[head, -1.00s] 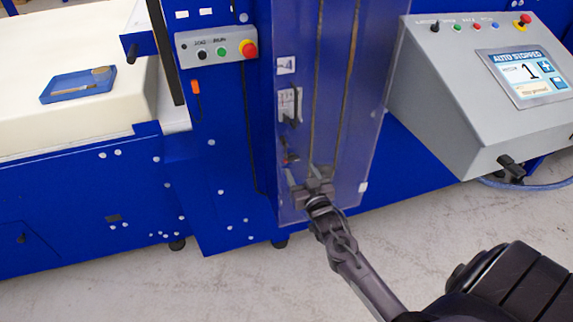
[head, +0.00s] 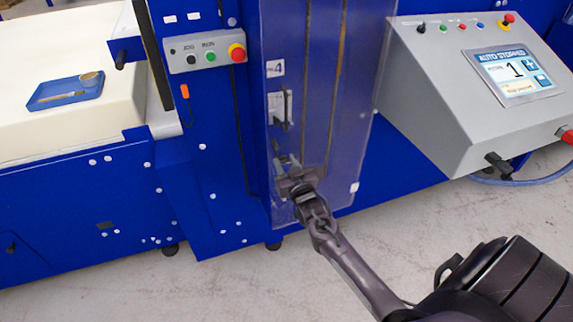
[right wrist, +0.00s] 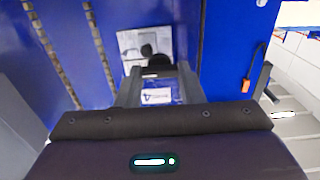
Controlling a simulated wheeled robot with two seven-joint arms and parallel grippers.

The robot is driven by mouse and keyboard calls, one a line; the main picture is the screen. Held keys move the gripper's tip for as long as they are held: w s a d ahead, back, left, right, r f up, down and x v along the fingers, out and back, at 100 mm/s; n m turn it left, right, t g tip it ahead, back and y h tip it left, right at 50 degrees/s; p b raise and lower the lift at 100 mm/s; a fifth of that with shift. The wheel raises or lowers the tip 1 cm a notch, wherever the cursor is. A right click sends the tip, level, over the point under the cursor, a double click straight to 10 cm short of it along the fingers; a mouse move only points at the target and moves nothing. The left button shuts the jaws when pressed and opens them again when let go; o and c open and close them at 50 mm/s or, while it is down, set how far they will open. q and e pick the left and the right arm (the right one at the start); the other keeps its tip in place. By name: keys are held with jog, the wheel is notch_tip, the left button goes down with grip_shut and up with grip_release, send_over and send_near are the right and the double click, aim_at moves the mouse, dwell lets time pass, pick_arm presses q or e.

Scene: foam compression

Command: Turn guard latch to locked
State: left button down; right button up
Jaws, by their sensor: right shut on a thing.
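The clear guard door (head: 350,125) stands at the middle of the blue machine. My right gripper (head: 285,163) is at its lower left part in the head view, shut on the guard latch. The fingers hide most of the latch, so its exact angle cannot be read. In the right wrist view the fingers (right wrist: 158,75) stand either side of a small dark part, with a black knob (right wrist: 148,51) just beyond the tips. My left gripper is not in view.
A dark upright handle on a pale plate (head: 287,108) sits above my gripper. The grey control console (head: 455,100) with its "AUTO STOPPED" screen (head: 515,75) is at right. A jog/run box (head: 205,55) is at left. A blue tray (head: 65,92) lies on pale foam (head: 40,125).

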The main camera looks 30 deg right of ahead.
jog(key=shift+n, duration=0.3)
jog(key=shift+c, duration=0.2)
jog(key=n, duration=0.3)
jog(key=shift+p, duration=0.3)
jog(key=n, duration=0.5)
jog(key=shift+a+f+n+p, duration=0.1)
jog(key=shift+n+p, duration=0.25)
jog(key=shift+n, duration=0.05)
jog(key=n, duration=0.4)
jog(key=shift+p, duration=0.3)
jog(key=shift+f+n+p, duration=0.1)
jog(key=shift+n+p, duration=0.2)
jog(key=shift+n, duration=1.9)
jog(key=o, duration=1)
